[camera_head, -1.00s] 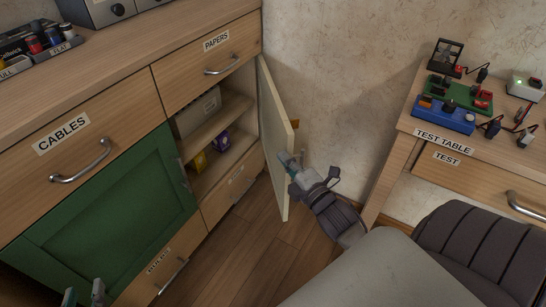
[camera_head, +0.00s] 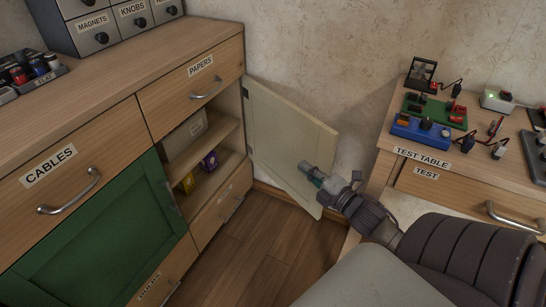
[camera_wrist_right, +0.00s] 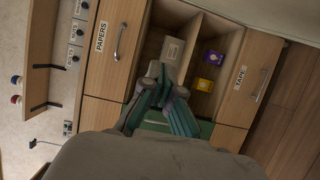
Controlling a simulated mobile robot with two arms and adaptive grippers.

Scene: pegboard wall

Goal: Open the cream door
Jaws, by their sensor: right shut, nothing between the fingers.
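The cream door (camera_head: 277,130) stands swung wide open on the right side of the cabinet, its inner face toward me. The open compartment (camera_head: 212,165) shows two shelf levels with a pale box (camera_head: 185,137), a purple item (camera_head: 209,161) and a yellow item (camera_head: 187,183). My right gripper (camera_head: 308,170) is shut and empty, in front of the door's lower outer part in the head view; I cannot tell whether it touches. In the right wrist view the gripper (camera_wrist_right: 158,72) points toward the compartment, with the door (camera_wrist_right: 268,20) at the top right. My left gripper is not in view.
The green door (camera_head: 100,235) left of the compartment is closed. The PAPERS drawer (camera_head: 190,82) above is shut. The test table (camera_head: 385,165) with electronics stands at the right. Wooden floor (camera_head: 265,245) is clear between cabinet and table.

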